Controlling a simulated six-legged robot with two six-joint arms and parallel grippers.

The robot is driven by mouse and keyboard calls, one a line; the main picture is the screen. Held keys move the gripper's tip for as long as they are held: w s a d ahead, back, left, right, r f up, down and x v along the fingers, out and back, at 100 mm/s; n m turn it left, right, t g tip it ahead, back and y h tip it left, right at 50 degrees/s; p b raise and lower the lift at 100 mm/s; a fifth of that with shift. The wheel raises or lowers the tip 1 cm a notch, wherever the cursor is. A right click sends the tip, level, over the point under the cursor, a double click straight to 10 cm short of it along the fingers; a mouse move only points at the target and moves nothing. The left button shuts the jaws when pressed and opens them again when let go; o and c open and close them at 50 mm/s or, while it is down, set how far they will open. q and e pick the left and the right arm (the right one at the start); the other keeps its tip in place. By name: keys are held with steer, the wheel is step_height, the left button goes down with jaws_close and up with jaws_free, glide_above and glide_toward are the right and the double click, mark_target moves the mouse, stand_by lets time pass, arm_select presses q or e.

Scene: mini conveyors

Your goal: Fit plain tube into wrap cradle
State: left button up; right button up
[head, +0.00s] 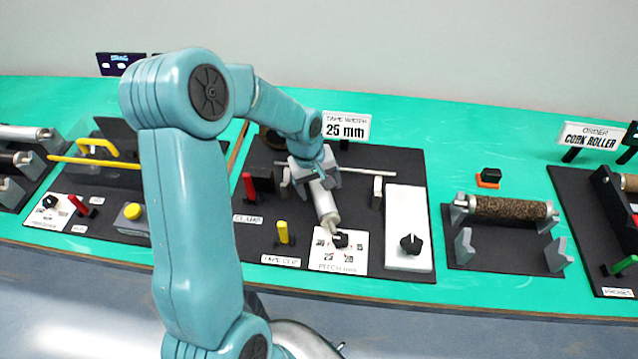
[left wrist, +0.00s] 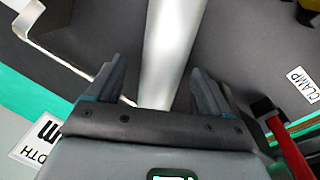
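The plain tube (head: 324,203) is a smooth light grey cylinder. The wrap cradle seems to be the pair of supports (head: 377,192) by a thin pale rod, partly hidden by my gripper. My right gripper is not in view.
A red clamp lever (head: 249,187) and a yellow tape-cut lever (head: 283,232) stand left of the tube. A white block with a black knob (head: 411,243) is to its right. Further right, a stand holds a cork roller (head: 507,207); its front posts (head: 465,245) are empty.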

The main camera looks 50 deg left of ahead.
mark_target(311, 190)
arm_select(q)
step_height(311, 190, up, 2)
steer(key=shift+r+p, duration=0.1)
steer(key=shift+p, duration=0.7)
step_height(311, 190, up, 11)
steer(key=s+a, duration=0.1)
steer(key=s, duration=0.1)
steer(key=shift+b, duration=0.3)
stand_by(0.3)
